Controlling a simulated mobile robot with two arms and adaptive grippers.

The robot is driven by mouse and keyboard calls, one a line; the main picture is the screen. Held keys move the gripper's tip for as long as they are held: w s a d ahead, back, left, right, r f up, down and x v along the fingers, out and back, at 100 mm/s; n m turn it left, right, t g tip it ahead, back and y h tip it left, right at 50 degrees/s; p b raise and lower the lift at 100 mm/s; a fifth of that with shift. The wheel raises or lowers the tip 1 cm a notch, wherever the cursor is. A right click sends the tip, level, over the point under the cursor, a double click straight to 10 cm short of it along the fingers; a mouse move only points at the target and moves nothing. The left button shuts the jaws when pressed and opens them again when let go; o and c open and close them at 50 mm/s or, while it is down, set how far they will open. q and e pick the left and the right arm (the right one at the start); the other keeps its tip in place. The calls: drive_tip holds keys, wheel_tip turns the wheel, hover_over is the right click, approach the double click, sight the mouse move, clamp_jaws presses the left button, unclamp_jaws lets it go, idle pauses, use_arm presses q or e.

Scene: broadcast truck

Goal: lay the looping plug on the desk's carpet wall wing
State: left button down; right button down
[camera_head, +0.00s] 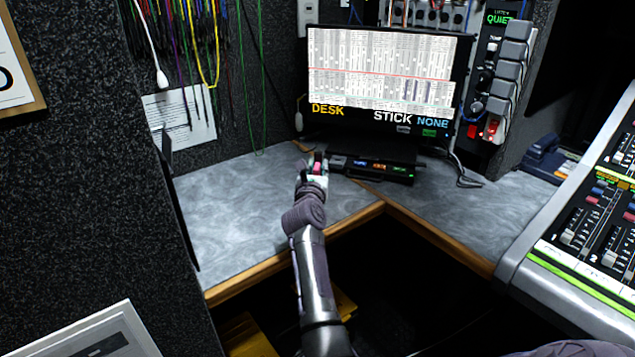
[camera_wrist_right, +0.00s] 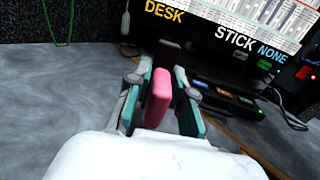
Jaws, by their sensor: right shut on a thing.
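My right gripper (camera_head: 314,170) is over the far part of the left desk wing, just left of the black unit under the monitor. It is shut on a small pink piece, which I take to be the looping plug (camera_wrist_right: 158,98). The plug stands between the teal finger pads of the right gripper (camera_wrist_right: 163,100), with a dark part beyond it. Whether it touches the desk I cannot tell. The desk's carpet wall wing (camera_head: 245,215) is the grey marbled top along the dark carpeted wall (camera_head: 85,150). My left gripper is not in view.
A monitor (camera_head: 385,75) stands in the desk corner, with a black button unit (camera_head: 395,172) before it. Cables (camera_head: 205,50) hang on the back wall. A mixing console (camera_head: 590,220) is at the right. The left wing's surface is mostly clear, with a wooden front edge (camera_head: 290,257).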

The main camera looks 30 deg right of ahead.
wheel_tip(320, 180, down, 3)
drive_tip(key=shift+r+b, duration=0.2)
drive_tip(key=shift+b, duration=0.45)
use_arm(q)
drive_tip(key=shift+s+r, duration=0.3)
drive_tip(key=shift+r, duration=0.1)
use_arm(e)
drive_tip(key=shift+f, duration=0.35)
drive_tip(key=shift+f, duration=0.15)
drive_tip(key=c, duration=1)
unclamp_jaws()
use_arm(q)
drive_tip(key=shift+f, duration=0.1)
